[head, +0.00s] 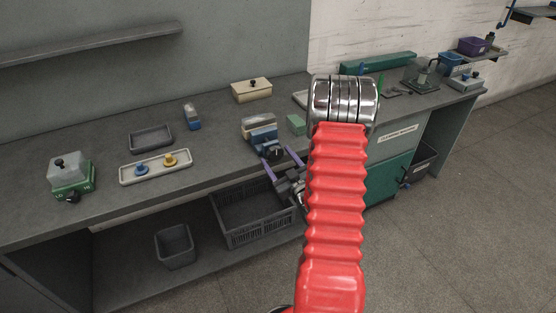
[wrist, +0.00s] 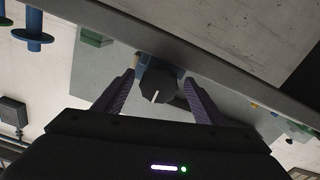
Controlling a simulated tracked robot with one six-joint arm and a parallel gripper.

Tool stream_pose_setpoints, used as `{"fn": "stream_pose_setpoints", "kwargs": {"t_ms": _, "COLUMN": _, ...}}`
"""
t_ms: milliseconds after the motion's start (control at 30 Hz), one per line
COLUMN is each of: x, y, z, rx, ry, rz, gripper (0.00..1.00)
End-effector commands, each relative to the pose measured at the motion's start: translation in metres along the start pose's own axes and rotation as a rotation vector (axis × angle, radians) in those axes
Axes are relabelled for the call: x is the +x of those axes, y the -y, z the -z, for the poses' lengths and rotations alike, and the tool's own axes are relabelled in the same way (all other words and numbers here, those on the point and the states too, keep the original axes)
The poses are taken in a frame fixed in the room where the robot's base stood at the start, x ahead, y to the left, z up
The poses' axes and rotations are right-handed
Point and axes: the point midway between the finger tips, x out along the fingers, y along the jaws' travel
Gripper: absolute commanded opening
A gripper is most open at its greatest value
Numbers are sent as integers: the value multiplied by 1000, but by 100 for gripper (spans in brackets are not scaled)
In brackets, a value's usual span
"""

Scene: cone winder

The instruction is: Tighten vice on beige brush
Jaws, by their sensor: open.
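The vice (head: 262,137) stands at the bench's front edge in the head view, with blue parts, a pale block-like part on top and a dark round knob (head: 276,153) facing me. In the wrist view the black knob (wrist: 157,84) has a white mark line. My gripper (head: 278,157) is open, its purple fingers reaching to either side of the knob. In the wrist view the gripper (wrist: 159,78) also has a finger on each side, with gaps between fingers and knob. I cannot clearly make out a beige brush; the vice's jaws are hidden in the wrist view.
A green block (head: 296,124) sits right of the vice. A crate (head: 250,230) is below.

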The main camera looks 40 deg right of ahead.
Motion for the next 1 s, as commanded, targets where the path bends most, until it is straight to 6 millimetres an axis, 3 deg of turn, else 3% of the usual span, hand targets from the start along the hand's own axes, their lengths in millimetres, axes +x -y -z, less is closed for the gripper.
{"fn": "stream_pose_setpoints", "kwargs": {"t_ms": 133, "x": 0, "y": 0, "z": 0, "rx": 0, "ry": 0, "rz": 0, "gripper": 64}}
{"fn": "stream_pose_setpoints", "kwargs": {"t_ms": 700, "x": 0, "y": 0, "z": 0, "rx": 0, "ry": 0, "rz": 0, "gripper": 24}}
{"fn": "stream_pose_setpoints", "kwargs": {"t_ms": 1000, "x": -1, "y": 0, "z": 0, "rx": 20, "ry": 0, "rz": 1, "gripper": 23}}
